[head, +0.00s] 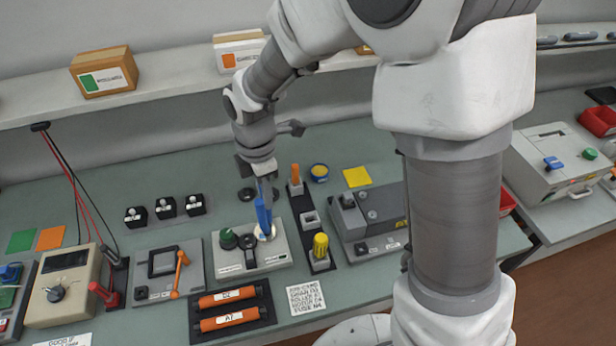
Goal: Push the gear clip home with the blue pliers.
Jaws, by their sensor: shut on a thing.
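My gripper (264,178) is shut on the blue pliers (264,215) and holds them upright, pointing down. Their lower end is over the right part of a pale grey fixture (278,257), at a pale round part (269,237). I cannot tell whether the pliers touch it. The gear clip is too small or hidden behind the pliers to make out.
A dark tool rack (309,222) with an orange handle (296,177) and a yellow-handled tool (320,244) stands close right of the fixture. Two orange cartridges (228,319) lie in front. A grey device with an orange lever (180,272) is left.

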